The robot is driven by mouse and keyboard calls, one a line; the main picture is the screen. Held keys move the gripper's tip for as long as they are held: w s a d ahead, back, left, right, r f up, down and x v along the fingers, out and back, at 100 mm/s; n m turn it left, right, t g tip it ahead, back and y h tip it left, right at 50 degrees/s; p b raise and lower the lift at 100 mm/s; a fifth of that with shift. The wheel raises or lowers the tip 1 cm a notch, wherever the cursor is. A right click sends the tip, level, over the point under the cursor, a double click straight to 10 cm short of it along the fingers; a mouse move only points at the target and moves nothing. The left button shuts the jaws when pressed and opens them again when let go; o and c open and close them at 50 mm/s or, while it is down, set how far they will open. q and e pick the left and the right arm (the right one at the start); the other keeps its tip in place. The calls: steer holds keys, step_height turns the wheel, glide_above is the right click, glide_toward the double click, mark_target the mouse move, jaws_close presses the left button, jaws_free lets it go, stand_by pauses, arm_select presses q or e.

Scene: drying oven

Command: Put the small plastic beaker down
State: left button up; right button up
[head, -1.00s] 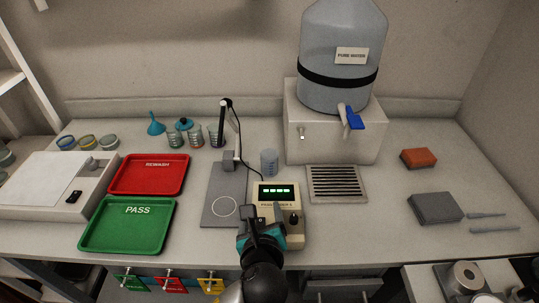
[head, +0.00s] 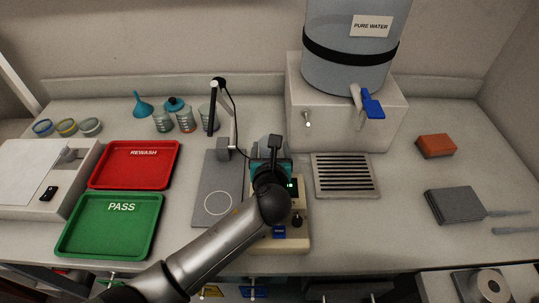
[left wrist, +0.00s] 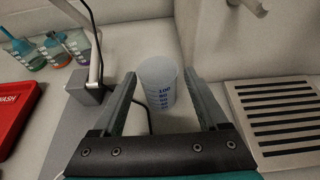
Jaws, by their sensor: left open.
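The small plastic beaker (left wrist: 160,84) is translucent with blue graduation marks. In the left wrist view it stands upright on the counter, between and just beyond the fingers of my left gripper (left wrist: 162,98). The fingers are open and I see clear gaps on both sides of the beaker. In the head view my left gripper (head: 270,150) reaches over the meter, and it hides most or all of the beaker. My right gripper is in neither view.
The meter (head: 292,240) lies under my arm. The grey stand (head: 212,185) with its probe arm and cable is close on the left. The drain grille (head: 345,176) and water dispenser (head: 345,115) are on the right. The red tray (head: 135,166) and green tray (head: 108,226) lie farther left.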

arm_select(q)
steer(key=shift+w+f, duration=0.15)
steer(key=shift+w, duration=0.35)
steer(key=b+x, duration=0.2)
steer(key=x, duration=0.2)
steer(key=shift+a, duration=0.15)
steer(key=shift+w+f, duration=0.15)
steer(key=shift+w, duration=0.4)
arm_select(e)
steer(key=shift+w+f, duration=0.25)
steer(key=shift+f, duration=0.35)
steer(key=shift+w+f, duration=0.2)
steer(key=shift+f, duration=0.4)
arm_select(q)
steer(key=shift+c, duration=0.7)
jaws_close()
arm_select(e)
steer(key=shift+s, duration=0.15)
